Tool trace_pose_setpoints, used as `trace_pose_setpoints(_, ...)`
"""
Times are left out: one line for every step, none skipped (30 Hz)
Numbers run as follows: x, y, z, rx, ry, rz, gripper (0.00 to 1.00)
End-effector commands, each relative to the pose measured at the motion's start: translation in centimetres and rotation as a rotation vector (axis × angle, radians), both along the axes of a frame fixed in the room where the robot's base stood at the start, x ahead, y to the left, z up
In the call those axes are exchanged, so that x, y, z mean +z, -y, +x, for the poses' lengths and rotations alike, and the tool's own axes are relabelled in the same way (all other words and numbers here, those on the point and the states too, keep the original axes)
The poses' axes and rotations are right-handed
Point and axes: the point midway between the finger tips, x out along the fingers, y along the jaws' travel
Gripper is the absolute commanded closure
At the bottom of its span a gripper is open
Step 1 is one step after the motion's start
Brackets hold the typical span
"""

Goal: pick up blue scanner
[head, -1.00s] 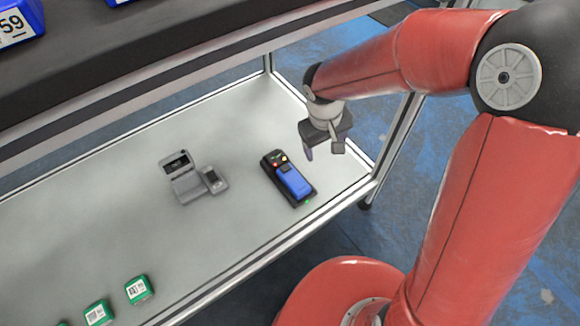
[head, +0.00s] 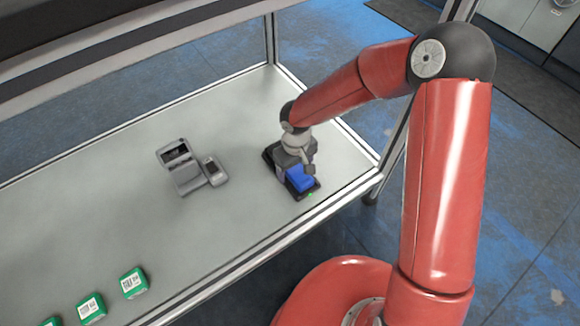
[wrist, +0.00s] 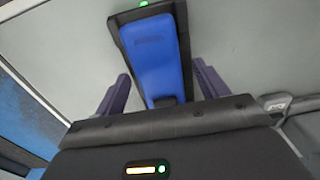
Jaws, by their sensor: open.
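The blue scanner (head: 299,180) sits in its black cradle (head: 309,191) at the right end of the shelf table. In the head view my gripper (head: 296,163) is right above it and hides part of it. In the wrist view the blue scanner (wrist: 158,55) lies lengthwise between the two purple fingers of my gripper (wrist: 160,88). The fingers are open, one on each side, with a gap to the scanner visible on both sides. The scanner's near end is hidden behind the gripper body.
A grey device (head: 179,168) with a small handheld terminal (head: 214,170) stands left of the scanner. Several green boxes with barcode labels (head: 134,282) lie at the front left.

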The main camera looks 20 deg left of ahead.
Motion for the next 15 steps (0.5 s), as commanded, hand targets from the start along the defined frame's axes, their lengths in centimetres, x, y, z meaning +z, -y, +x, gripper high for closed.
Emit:
trace_pose_setpoints(-0.31, -0.01, -0.01, 0.001, 0.0, 0.0, 0.27)
trace_pose_setpoints(-0.35, 0.0, 0.0, 0.001, 0.001, -0.001, 0.27)
trace_pose_setpoints(-0.36, 0.0, 0.0, 0.001, 0.001, -0.001, 0.27)
trace_pose_setpoints(-0.34, 0.01, 0.01, 0.001, 0.001, -0.001, 0.27)
trace_pose_setpoints(-0.32, 0.01, 0.0, 0.001, 0.001, -0.001, 0.27)
trace_pose_setpoints(-0.31, 0.01, 0.0, 0.001, 0.001, -0.001, 0.27)
trace_pose_setpoints(-0.31, 0.01, 0.0, 0.001, 0.001, -0.001, 0.27)
trace_pose_setpoints(-0.3, 0.02, 0.01, 0.0, 0.001, -0.001, 0.27)
trace_pose_setpoints(-0.3, 0.03, 0.0, 0.0, 0.001, -0.001, 0.32)
trace_pose_setpoints(-0.3, 0.03, 0.0, 0.0, 0.001, -0.001, 0.36)
trace_pose_setpoints(-0.3, 0.03, 0.0, 0.0, 0.001, -0.001, 0.4)
trace_pose_setpoints(-0.3, 0.03, 0.0, 0.0, 0.001, -0.001, 0.46)
trace_pose_setpoints(-0.29, 0.03, 0.0, 0.0, 0.001, -0.001, 0.5)
trace_pose_setpoints(-0.29, 0.03, 0.0, 0.0, 0.001, -0.001, 0.53)
trace_pose_setpoints(-0.29, 0.03, 0.0, 0.0, 0.001, -0.001, 0.59)
